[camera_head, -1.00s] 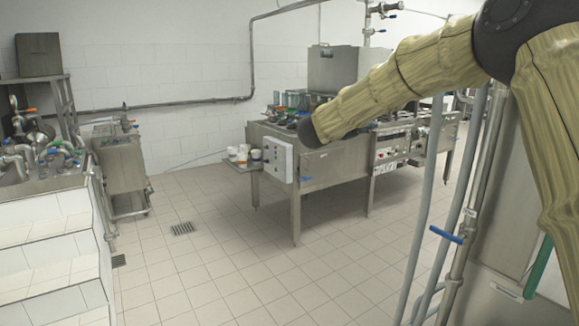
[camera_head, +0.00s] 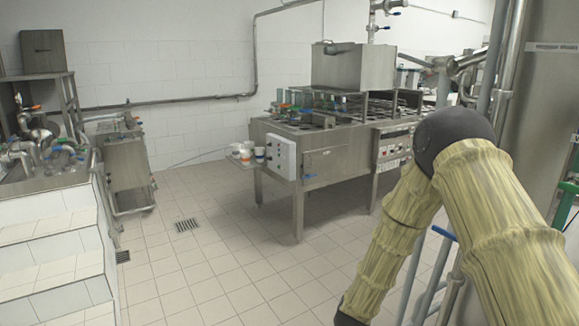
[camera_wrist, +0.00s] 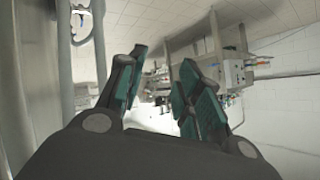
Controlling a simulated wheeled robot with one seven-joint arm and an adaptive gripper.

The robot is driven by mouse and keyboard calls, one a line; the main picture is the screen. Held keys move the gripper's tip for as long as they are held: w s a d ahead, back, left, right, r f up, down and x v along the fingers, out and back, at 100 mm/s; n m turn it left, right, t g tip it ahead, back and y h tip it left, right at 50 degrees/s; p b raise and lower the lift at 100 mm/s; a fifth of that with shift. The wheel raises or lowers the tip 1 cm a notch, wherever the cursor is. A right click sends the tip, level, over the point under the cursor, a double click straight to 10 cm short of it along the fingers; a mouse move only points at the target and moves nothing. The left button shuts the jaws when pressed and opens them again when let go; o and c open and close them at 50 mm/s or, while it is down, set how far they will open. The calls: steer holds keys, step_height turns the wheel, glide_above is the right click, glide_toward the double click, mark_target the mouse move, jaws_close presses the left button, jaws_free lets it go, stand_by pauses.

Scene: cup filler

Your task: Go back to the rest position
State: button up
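My gripper (camera_wrist: 158,90) shows in the wrist view, with its two dark, teal-padded fingers spread apart and nothing between them. In the head view the gripper is out of sight; only my yellow-sleeved arm shows at the right, bent at a dark elbow and running down out of the bottom edge. The cup filler (camera_head: 330,160), a steel machine on legs, stands beyond the arm, clear of it. It also shows tilted in the wrist view (camera_wrist: 235,73).
White tiled steps (camera_head: 50,270) and a steel cart (camera_head: 125,170) are at the left. The middle floor is clear.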

steer(key=s+f+n+g+y, duration=0.1)
steer(key=s+f+n+g, duration=0.2)
steer(key=s+f, duration=0.75)
steer(key=s+f+n+g+y, duration=0.25)
steer(key=s+f, duration=0.35)
steer(key=s, duration=0.9)
steer(key=s+d+f+n+g, duration=0.1)
steer(key=s+g, duration=0.1)
steer(key=s, duration=1)
steer(key=s+f+n+g, duration=0.2)
steer(key=s+g, duration=0.1)
steer(key=s, duration=0.9)
steer(key=shift+s+d+g+p, duration=0.25)
steer(key=shift+d+g+p, duration=0.1)
steer(key=shift+d+p, duration=0.05)
